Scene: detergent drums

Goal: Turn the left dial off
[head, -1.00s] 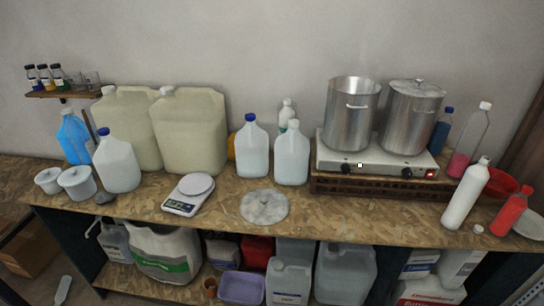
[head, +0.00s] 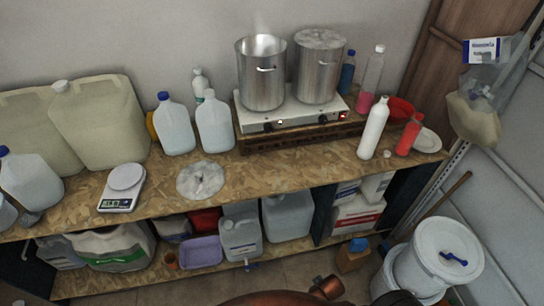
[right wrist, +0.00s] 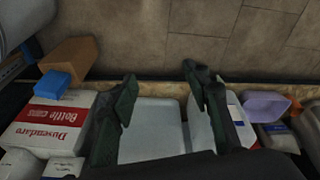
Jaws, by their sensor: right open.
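The white hot plate (head: 292,114) stands on a brown slatted base on the workbench, in the head view. Its left dial (head: 268,126) is a small dark knob on the front face, below the left pot; its pointer is too small to read. A small pale spot (head: 280,122) shows beside it. A right dial (head: 323,119) and a red switch (head: 342,116) are further right. My right gripper (right wrist: 160,82) shows only in the right wrist view, open and empty, pointing down over the lower shelf's containers, away from the dials. My left gripper is in neither view.
An open steel pot (head: 262,75) with faint steam and a lidded pot (head: 318,70) stand on the hot plate. Jugs (head: 215,125) stand left of it, a white bottle (head: 374,130) right. A round lid (head: 200,180) lies in front. A white drum (head: 438,260) stands at right.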

